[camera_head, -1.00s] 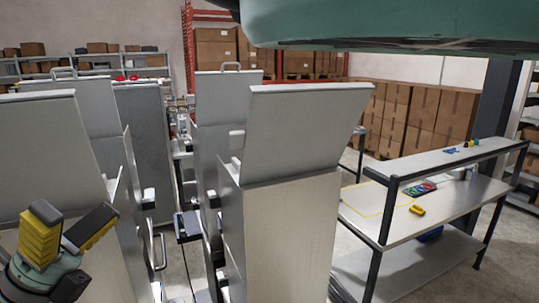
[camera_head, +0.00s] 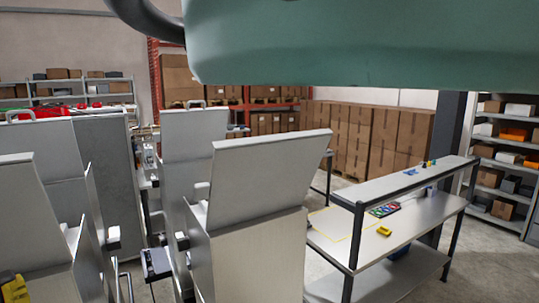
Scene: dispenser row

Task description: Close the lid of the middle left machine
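Grey metal machines stand in two rows with tilted-up lids. In the left row, the nearer machine's raised lid (camera_head: 28,215) is at the left edge. Behind it is another machine with a raised panel (camera_head: 42,150) and a handle (camera_head: 35,113) on top. I cannot tell which one is the middle left machine. In the right row, a near machine has its lid (camera_head: 265,178) up, and one behind has its lid (camera_head: 192,133) up. My gripper (camera_head: 14,290) shows only as a yellow and black piece in the bottom left corner, in front of the left machine; its opening is hidden.
A workbench (camera_head: 385,255) with a yellow item (camera_head: 384,231) stands at the right. Cardboard boxes (camera_head: 365,135) and shelves line the back. A narrow gap with a dark bracket (camera_head: 157,262) separates the two machine rows. A green part of my arm fills the top.

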